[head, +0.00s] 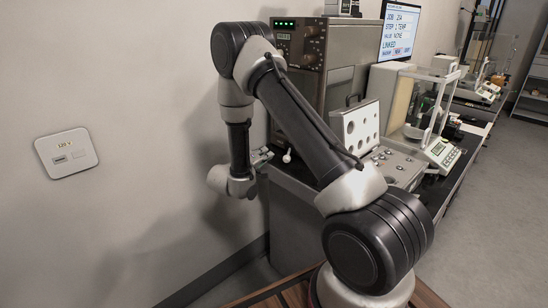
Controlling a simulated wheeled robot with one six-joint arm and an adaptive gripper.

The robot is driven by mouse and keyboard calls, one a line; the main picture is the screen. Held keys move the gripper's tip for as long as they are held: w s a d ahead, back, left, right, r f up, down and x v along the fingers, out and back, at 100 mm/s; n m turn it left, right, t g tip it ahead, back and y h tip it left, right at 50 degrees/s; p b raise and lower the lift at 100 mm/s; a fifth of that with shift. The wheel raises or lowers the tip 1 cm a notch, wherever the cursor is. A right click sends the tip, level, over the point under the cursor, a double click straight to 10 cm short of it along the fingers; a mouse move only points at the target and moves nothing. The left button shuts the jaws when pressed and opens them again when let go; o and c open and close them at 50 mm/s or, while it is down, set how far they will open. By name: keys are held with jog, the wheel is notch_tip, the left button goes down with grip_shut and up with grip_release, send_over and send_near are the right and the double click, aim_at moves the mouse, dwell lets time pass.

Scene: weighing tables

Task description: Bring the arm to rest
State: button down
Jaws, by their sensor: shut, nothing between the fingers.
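My arm rises from the wooden-topped base at the bottom, bends at a high elbow in front of the instruments and hangs down to a wrist near the wall. My gripper (264,156) is small in view at the left end of the bench, pointing right from the wrist. It is shut and holds nothing. Its fingers are small and partly hard to make out against the bench edge.
A tall grey instrument cabinet (339,72) with green lights stands behind my arm. A screen (402,30), a white panel with holes (361,128) and a glass-sided balance (434,145) stand to its right. A wall plate (66,151) is at left. The floor at right is clear.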

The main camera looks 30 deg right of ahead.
jog(key=s+a, duration=0.5)
jog(key=s, duration=0.1)
jog(key=s+d+f+n+g+h, duration=0.1)
jog(key=s+d+n+g, duration=0.4)
jog(key=s, duration=0.1)
jog(key=s+d+r+m+g+y, duration=0.1)
jog(key=s+r+g+y, duration=0.1)
jog(key=s+r+g, duration=0.3)
jog(key=s+d+r+g+y, duration=0.2)
jog(key=s+g, duration=0.1)
jog(key=s, duration=0.4)
jog(key=s+a+r+m+t+y, duration=0.2)
jog(key=s+r+t+y, duration=0.2)
jog(key=s+r, duration=0.3)
jog(key=s+a+r+m+t+y, duration=0.3)
jog(key=s+r+y, duration=0.4)
jog(key=r, duration=0.4)
jog(key=shift+s+r+t, duration=0.15)
jog(key=shift+r+t, duration=0.05)
jog(key=shift+t, duration=0.4)
